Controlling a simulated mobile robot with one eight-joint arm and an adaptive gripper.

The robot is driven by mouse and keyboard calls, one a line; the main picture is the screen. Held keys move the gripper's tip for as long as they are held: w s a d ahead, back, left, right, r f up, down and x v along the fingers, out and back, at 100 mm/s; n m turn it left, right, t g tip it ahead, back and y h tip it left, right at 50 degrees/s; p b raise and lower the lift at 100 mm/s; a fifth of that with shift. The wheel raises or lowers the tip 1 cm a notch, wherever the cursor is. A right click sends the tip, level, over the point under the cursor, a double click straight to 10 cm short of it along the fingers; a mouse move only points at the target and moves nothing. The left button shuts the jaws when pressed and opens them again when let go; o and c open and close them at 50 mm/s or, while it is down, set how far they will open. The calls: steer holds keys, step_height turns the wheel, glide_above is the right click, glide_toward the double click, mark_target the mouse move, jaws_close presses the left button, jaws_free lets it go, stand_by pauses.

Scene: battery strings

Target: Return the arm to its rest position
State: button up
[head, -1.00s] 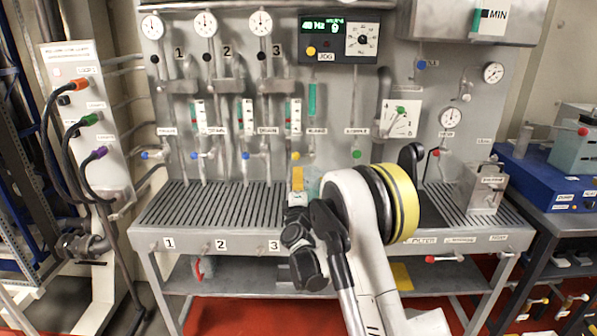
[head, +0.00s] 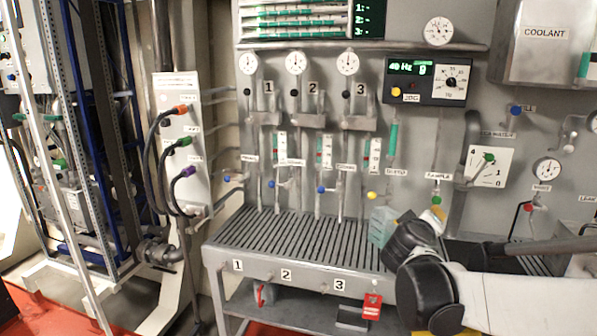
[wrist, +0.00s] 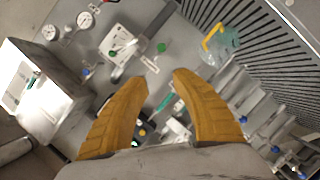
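My arm (head: 520,300) reaches in from the lower right of the head view, in front of the bench. Its dark wrist joints hide much of my gripper (head: 438,212); only a yellow finger part shows. In the wrist view my gripper (wrist: 162,75) has its two yellow fingers apart, with nothing between them. A clear, bluish jug (head: 382,226) stands on the slatted bench, just left of my wrist in the head view. The jug also shows in the wrist view (wrist: 222,45), with a yellow handle, beyond the fingertips and apart from them.
The slatted bench (head: 290,243) stands before a grey panel with gauges, valves and a display (head: 430,82). A white post with coloured connectors and black hoses (head: 180,140) stands left. A red padlock-like item (head: 372,306) is at the bench front. The bench's left half is clear.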

steer(key=s+a+f+m+g+y, duration=0.1)
steer(key=s+a+f+g+y, duration=0.1)
steer(key=s, duration=0.7)
steer(key=s+a+f+m+g+y, duration=0.1)
steer(key=s+a+f+y, duration=0.2)
steer(key=s, duration=0.7)
steer(key=s+a+f+m+g+y, duration=0.2)
steer(key=s+a+f, duration=0.4)
steer(key=s, duration=0.4)
steer(key=shift+s+a+g+y, duration=0.2)
steer(key=shift+a+g+y, duration=0.1)
steer(key=shift+a+y, duration=0.4)
steer(key=shift+f, duration=0.1)
